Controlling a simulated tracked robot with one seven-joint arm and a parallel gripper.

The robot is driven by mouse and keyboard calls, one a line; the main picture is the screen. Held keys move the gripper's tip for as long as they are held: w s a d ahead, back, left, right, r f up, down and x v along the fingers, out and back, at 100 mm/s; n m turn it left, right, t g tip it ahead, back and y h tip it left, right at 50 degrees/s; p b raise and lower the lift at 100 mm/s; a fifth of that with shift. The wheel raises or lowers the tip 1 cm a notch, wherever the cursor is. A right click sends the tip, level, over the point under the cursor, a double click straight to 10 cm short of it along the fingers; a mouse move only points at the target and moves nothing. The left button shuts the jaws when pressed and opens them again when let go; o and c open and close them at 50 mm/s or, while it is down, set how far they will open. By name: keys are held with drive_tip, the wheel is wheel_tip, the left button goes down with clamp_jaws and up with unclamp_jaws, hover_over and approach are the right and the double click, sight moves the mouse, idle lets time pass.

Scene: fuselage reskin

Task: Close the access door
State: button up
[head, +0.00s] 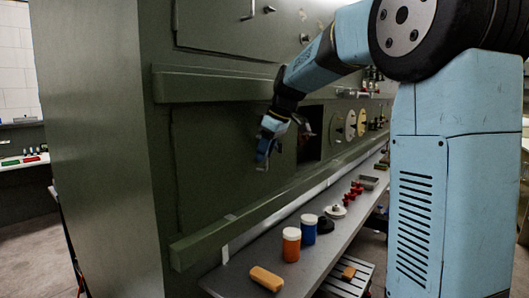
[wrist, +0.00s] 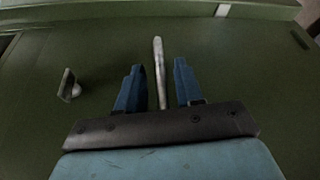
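The access door looks like the wide green panel (head: 215,155) between two horizontal rails in the head view; a dark opening (head: 310,135) shows at its right. In the wrist view the green surface (wrist: 240,75) fills most of the picture. My gripper (head: 263,160) is at the right part of this panel. In the wrist view its two blue fingers (wrist: 158,72) are apart, with a pale bar handle (wrist: 159,65) between them. Gaps show on both sides of the handle, so it is not gripped. A small metal knob or latch (wrist: 69,86) stands left of the fingers.
An upper rail (head: 210,84) and a lower rail (head: 240,230) run along the green wall. Below, a grey bench (head: 235,276) holds an orange jar (head: 291,244), a blue jar (head: 308,229), a tan block (head: 266,278) and red parts (head: 355,190).

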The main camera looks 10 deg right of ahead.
drive_tip(key=v, duration=1.3)
drive_tip(key=shift+r, duration=0.3)
drive_tip(key=shift+s+d, duration=0.1)
